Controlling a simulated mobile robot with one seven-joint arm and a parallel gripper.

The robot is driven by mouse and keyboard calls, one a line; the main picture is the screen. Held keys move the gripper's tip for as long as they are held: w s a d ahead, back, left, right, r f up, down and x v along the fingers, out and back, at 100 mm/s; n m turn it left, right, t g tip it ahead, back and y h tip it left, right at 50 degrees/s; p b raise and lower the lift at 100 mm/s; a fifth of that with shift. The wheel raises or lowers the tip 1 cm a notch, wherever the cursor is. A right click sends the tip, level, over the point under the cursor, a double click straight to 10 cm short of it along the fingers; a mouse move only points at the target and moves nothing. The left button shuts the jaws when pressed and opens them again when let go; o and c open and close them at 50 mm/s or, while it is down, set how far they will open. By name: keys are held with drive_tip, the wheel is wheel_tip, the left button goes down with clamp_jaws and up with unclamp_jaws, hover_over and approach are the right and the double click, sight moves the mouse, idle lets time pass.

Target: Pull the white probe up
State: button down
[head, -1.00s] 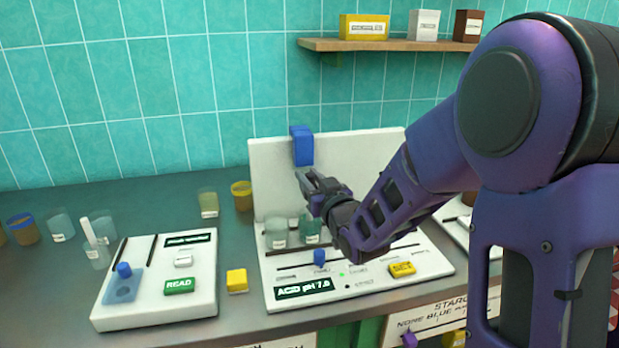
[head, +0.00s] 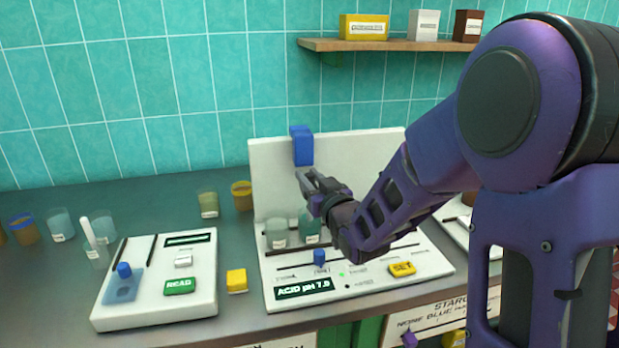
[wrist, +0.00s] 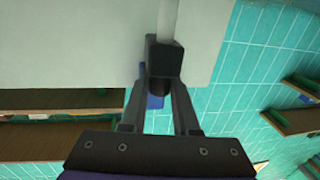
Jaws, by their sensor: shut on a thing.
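The white probe (wrist: 168,18) shows in the wrist view as a pale rod running into my gripper (wrist: 164,62). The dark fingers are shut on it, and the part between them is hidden. In the head view my gripper (head: 304,180) is in front of the upright white board (head: 355,155) of the pH device, below the blue block (head: 302,146). The probe cannot be made out there against the board. Two beakers, one clear (head: 276,236) and one greenish (head: 308,228), stand on the device just below my gripper.
The device base has a blue slider knob (head: 319,258) and a yellow SET button (head: 402,269). A white READ unit (head: 196,265), a small yellow block (head: 237,280) and several beakers stand to the left. A shelf (head: 350,45) with boxes is above right.

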idle(0.3)
wheel_tip(320, 180, up, 8)
drive_tip(key=shift+f+p, duration=0.25)
drive_tip(key=shift+p, duration=0.75)
drive_tip(key=c, duration=0.7)
unclamp_jaws()
drive_tip(key=shift+f, duration=0.1)
drive_tip(key=shift+o, duration=0.2)
drive_tip(key=shift+f, duration=0.1)
